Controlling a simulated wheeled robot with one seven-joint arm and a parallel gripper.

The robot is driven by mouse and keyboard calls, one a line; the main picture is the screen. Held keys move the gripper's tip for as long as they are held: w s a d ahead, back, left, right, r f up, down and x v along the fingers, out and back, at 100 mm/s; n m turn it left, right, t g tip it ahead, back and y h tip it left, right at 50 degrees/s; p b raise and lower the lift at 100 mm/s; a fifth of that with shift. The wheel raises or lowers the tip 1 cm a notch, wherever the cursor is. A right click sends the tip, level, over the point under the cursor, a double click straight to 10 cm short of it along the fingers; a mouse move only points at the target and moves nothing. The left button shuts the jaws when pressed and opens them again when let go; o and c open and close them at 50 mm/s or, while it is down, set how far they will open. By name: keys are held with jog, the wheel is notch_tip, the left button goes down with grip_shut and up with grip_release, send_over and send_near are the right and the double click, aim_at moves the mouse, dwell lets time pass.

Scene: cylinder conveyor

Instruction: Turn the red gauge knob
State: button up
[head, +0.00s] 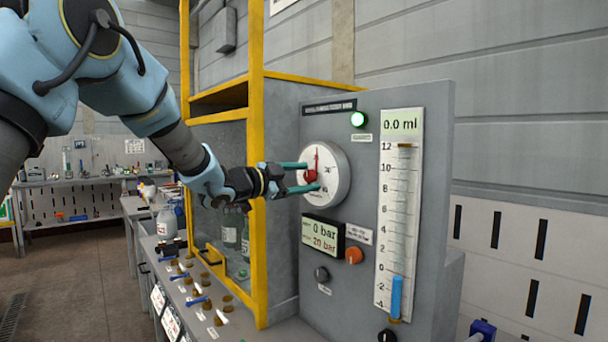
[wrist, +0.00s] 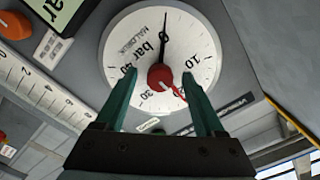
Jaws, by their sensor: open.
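The red gauge knob (head: 311,176) sits at the centre of a round white dial (head: 337,170) on the grey panel. My gripper (head: 311,177) is open, its two teal fingers pointing at the dial, one above and one below the knob in the head view. In the wrist view the knob (wrist: 160,77) lies between the fingertips (wrist: 158,77), with a visible gap on each side. The black needle (wrist: 164,40) points at 0, and a red pointer extends from the knob. Whether the fingertips touch the dial face, I cannot tell.
Below the dial, a display (head: 323,235) reads 0 bar and 20 bar, beside an orange knob (head: 354,256). A green lamp (head: 358,119) is lit. A scale with a blue column (head: 396,296) stands at right. A yellow-framed cabinet (head: 257,150) stands close left of my gripper.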

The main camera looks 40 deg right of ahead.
grip_shut()
dwell(0.7)
